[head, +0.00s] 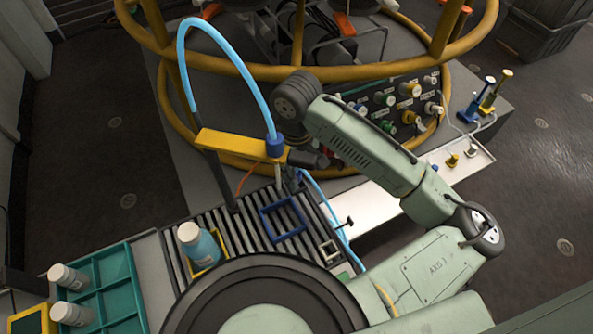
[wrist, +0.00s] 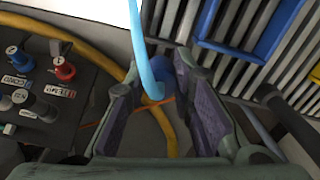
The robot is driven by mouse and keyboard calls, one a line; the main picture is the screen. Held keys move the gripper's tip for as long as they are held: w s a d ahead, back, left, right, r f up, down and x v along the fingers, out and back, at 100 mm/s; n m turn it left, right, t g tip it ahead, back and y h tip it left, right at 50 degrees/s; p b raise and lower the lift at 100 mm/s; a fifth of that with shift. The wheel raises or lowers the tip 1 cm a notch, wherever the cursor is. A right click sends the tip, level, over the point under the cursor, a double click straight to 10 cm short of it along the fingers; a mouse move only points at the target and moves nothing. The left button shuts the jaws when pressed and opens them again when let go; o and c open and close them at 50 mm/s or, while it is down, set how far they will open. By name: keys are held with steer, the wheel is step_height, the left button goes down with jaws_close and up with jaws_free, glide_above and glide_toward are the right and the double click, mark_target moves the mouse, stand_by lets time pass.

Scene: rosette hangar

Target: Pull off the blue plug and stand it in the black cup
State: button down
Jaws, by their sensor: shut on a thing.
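The blue plug (head: 276,147) is at the lower end of a light blue hose (head: 230,60), which arcs over from the left beside a yellow bar (head: 235,146). My gripper (wrist: 158,82) has its two padded fingers around a blue piece in the wrist view (wrist: 150,73), with light blue hose in front of it. I take this piece to be the plug, but the fingers partly cover it. In the head view my gripper's fingers are mostly hidden below the yellow bar and plug. I cannot make out a black cup.
A slatted bench (head: 265,235) lies below, with a blue square frame (head: 283,218) on it. A bottle (head: 198,245) stands in a yellow frame, and a teal tray (head: 115,290) is at lower left. A panel with several coloured plugs (head: 405,100) and yellow hoops are close behind.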

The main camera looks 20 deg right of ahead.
steer(key=shift+r+p, duration=0.4)
steer(key=shift+r, duration=0.2)
steer(key=shift+f, duration=0.15)
steer(key=shift+f+b, duration=0.75)
steer(key=shift+f, duration=0.05)
steer(key=shift+f, duration=0.1)
steer(key=shift+f+b, duration=0.7)
steer(key=shift+f, duration=0.1)
steer(key=shift+f, duration=0.1)
steer(key=shift+r, duration=0.2)
